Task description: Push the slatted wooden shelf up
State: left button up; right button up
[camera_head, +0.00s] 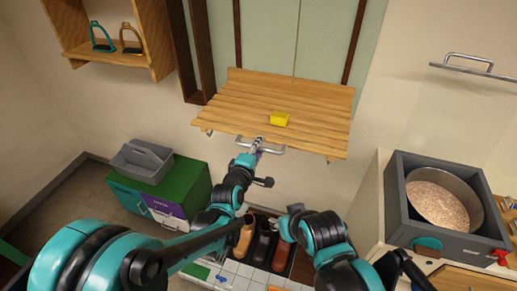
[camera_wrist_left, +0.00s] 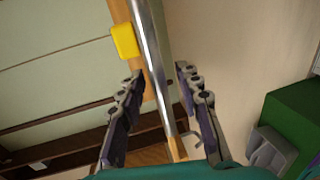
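The slatted wooden shelf (camera_head: 235,100) sticks out from the wall in the head view, roughly level. A small yellow block (camera_head: 279,119) lies on it near the front; it also shows in the left wrist view (camera_wrist_left: 124,41). My left gripper (camera_head: 260,146) is at the shelf's front edge, near the middle. In the left wrist view its fingers (camera_wrist_left: 160,105) are apart, with a metal bar (camera_wrist_left: 150,50) running between them beside the wooden edge. I see no firm grip on the bar. My right gripper (camera_head: 287,224) is low, below the shelf; its fingers are not clear.
A wall cabinet (camera_head: 155,62) with two stirrups hangs upper left. A grey caddy (camera_head: 142,161) stands on a green-topped box (camera_head: 180,190) at left. A grey bin (camera_head: 395,205) with a grain-filled pan (camera_head: 440,202) is at right. Boots (camera_head: 263,246) stand below the shelf.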

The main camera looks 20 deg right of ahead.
pick_arm(q)
grip_shut()
jog(key=shift+r, duration=0.15)
notch_tip(320, 180, up, 42)
jog(key=p, duration=2.6)
jog(key=shift+r, duration=0.15)
jog(key=shift+w, duration=0.1)
grip_release()
